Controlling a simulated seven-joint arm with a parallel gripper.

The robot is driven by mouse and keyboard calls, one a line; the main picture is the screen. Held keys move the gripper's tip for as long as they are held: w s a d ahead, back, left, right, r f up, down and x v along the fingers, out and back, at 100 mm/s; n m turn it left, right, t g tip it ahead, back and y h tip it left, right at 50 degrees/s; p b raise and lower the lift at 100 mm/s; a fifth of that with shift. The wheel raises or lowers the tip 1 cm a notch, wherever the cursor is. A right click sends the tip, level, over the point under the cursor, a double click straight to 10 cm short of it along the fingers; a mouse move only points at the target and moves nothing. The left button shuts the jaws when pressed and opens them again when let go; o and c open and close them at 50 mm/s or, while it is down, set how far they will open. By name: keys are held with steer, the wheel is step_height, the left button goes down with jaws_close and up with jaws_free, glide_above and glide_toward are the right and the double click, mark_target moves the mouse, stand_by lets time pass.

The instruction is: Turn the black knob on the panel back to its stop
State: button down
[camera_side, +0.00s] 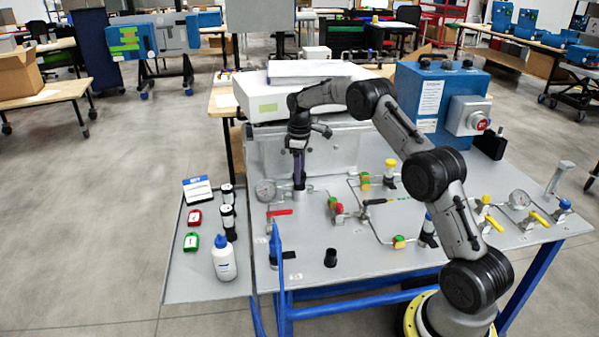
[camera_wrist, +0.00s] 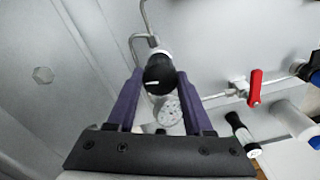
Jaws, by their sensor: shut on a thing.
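The black knob (camera_wrist: 159,74) has a white mark on its face and sits between my two purple fingertips in the wrist view. My gripper (camera_wrist: 158,80) is shut on it, one finger on each side. In the side view my gripper (camera_side: 299,184) points straight down at the back left of the grey panel (camera_side: 365,250). There the fingers and wrist hide most of the knob. The white mark points roughly sideways in the wrist view.
A round gauge (camera_side: 265,191) stands close left of my gripper. A red-handled valve (camera_side: 280,213) is just in front. Several valves and pipes lie to the right. Bottles, including a white one (camera_side: 223,260), stand on the left side shelf.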

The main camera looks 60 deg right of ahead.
steer(key=shift+r+n, duration=0.1)
steer(key=shift+n, duration=1)
steer(key=shift+c, duration=1.5)
jaws_free()
step_height(320, 180, up, 14)
